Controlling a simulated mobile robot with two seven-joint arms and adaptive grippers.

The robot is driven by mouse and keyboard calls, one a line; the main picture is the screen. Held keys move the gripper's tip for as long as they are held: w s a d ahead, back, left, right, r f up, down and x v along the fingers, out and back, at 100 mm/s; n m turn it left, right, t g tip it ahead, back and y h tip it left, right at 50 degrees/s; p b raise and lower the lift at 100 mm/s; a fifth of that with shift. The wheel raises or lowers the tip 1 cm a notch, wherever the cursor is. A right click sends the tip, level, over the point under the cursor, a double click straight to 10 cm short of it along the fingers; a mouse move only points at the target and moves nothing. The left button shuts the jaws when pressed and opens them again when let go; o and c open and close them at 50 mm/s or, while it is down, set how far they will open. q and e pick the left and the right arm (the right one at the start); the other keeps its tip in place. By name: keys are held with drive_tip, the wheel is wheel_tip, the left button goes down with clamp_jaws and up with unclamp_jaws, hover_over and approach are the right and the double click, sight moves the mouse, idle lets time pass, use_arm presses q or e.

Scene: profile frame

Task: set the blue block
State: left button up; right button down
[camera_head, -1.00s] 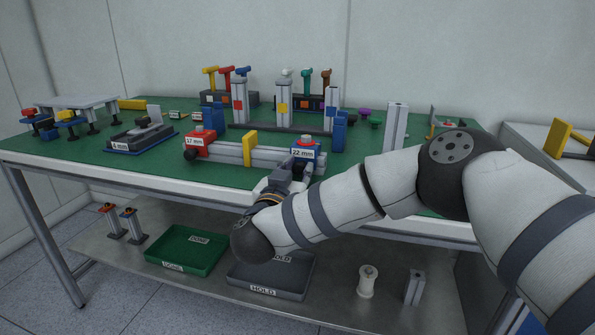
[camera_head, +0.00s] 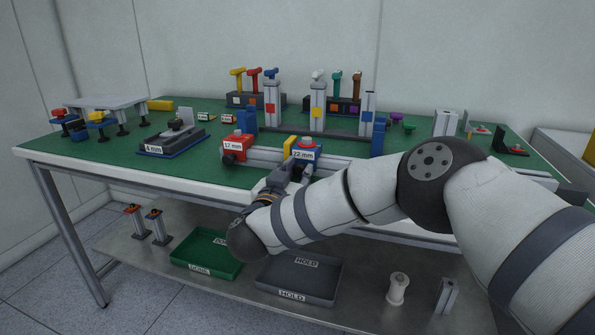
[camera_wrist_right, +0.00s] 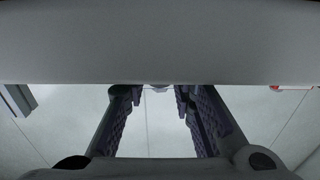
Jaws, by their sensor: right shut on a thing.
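The blue block (camera_head: 303,151), labelled 22 mm with a red button on top, sits on the grey rail (camera_head: 264,156) near the table's front edge. A yellow plate (camera_head: 289,145) stands on the rail close to its left; I cannot tell whether they touch. The red block (camera_head: 235,146), with a size label, is at the rail's left end. My right gripper (camera_head: 286,174) is shut on the blue block from the front and below. In the right wrist view its fingers (camera_wrist_right: 158,112) are apart under a wide grey surface; the contact is hidden. My left gripper is not in view.
A 4 mm fixture (camera_head: 172,138) stands left on the green top. Racks with coloured handles (camera_head: 257,102) and grey posts (camera_head: 317,107) stand behind the rail. Below are a green tray (camera_head: 207,252), a grey tray (camera_head: 299,277) and a white spool (camera_head: 397,289).

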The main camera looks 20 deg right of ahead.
drive_tip(key=c, duration=1.4)
unclamp_jaws()
drive_tip(key=shift+w+a, duration=0.1)
drive_tip(key=shift+a, duration=0.25)
drive_tip(key=shift+o, duration=0.2)
drive_tip(key=shift+d, duration=0.1)
drive_tip(key=v, duration=1.2)
